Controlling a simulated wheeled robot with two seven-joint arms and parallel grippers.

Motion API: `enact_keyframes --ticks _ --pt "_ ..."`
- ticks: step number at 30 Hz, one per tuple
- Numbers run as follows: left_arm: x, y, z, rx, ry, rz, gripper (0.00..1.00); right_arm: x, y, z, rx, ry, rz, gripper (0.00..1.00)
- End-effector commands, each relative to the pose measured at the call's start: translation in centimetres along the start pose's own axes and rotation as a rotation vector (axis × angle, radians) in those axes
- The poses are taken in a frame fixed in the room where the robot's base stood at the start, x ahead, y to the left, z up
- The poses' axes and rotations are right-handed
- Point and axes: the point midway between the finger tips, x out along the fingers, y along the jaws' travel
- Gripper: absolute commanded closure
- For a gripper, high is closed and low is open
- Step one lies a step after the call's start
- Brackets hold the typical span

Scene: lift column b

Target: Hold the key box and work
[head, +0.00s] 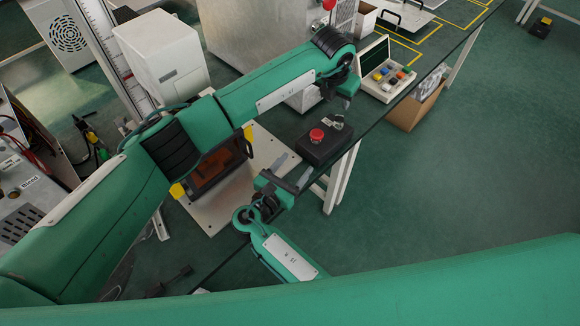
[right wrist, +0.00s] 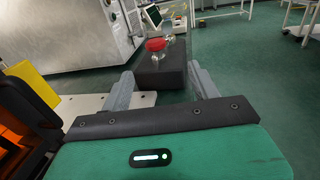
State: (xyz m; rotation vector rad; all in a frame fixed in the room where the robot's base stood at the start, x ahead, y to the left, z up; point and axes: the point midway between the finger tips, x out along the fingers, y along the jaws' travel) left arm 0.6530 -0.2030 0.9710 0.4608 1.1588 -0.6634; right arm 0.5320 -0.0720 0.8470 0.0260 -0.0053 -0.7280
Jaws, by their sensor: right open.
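The key box (head: 318,151) is a small black box on the bench. On top it has a red mushroom button (head: 316,135) and a metallic key switch (head: 337,121). In the right wrist view the key box (right wrist: 160,72) sits just ahead, between the lines of the fingers. My right gripper (head: 295,166) is open and empty at the box's near side, and I cannot tell whether its fingertips touch it. My left gripper (head: 346,103) is above and beyond the box's far end, apart from it. Its finger gap is not clear.
An orange-windowed device with yellow corners (head: 215,168) stands on a pale plate (head: 262,146) left of the key box. A panel with coloured buttons (head: 386,80) is farther along the bench. A cardboard box (head: 412,108) is beside the bench. Open green floor lies right.

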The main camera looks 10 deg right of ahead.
Motion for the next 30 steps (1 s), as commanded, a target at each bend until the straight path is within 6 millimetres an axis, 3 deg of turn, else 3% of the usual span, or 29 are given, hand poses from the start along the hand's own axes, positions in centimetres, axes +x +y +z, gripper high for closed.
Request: enact_keyframes --ticks 5,21,30 --pt "0.0 0.0 0.0 0.000 0.000 0.000 0.64 0.3 0.8 0.2 -0.029 -0.007 0.017 0.38" --pt "0.0 0.0 0.0 0.000 0.000 0.000 0.64 10.1 0.8 0.2 -0.028 -0.007 0.015 0.38" --pt "0.0 0.0 0.0 0.000 0.000 0.000 0.64 13.0 0.9 0.2 -0.027 -0.005 0.016 0.38"
